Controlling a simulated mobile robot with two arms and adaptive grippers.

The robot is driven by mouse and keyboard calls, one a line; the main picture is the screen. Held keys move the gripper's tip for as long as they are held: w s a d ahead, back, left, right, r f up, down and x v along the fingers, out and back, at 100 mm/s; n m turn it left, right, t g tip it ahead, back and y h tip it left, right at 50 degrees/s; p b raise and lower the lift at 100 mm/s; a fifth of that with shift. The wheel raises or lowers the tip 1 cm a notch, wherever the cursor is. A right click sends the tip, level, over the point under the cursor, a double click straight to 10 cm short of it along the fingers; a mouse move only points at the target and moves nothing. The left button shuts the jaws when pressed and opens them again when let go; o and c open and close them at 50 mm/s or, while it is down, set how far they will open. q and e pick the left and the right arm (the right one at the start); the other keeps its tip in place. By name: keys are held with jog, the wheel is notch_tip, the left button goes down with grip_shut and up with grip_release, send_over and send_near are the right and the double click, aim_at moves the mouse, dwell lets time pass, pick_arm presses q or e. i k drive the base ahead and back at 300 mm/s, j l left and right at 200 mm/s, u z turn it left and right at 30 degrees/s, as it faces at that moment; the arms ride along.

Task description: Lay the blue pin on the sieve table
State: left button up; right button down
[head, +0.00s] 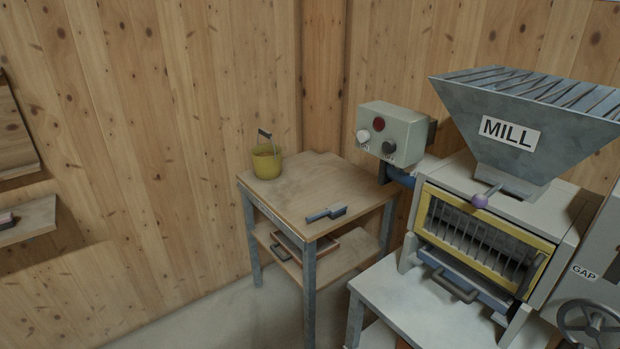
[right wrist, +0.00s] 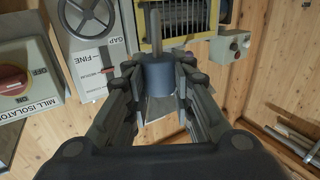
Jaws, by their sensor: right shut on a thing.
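The blue pin (right wrist: 158,75) shows in the right wrist view as a dull blue cylinder with a thin grey rod (right wrist: 155,27). My right gripper (right wrist: 157,84) is shut on it, with a finger on each side. In the head view a wooden-topped table (head: 300,185) on grey legs stands against the wall, left of the mill; the lettering on its front edge is too small to read, so I cannot confirm it is the sieve table. Neither gripper shows in the head view.
A yellow bucket (head: 266,161) stands at the table's back left, and a blue-grey brush-like tool (head: 326,213) lies near its front right edge. A control box (head: 396,133) is beyond its right side. The mill (head: 490,215) stands to the right. The table's middle is clear.

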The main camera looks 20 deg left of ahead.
aim_at(289, 199)
jog(key=i+j+z, duration=0.1)
jog(key=j, duration=0.9)
jog(key=i+j+z, duration=0.1)
jog(key=i+j, duration=0.15)
jog(key=j, duration=0.75)
jog(key=i+j+z, duration=0.15)
jog(key=j, duration=0.85)
jog(key=j+z, duration=0.1)
jog(key=j, duration=0.9)
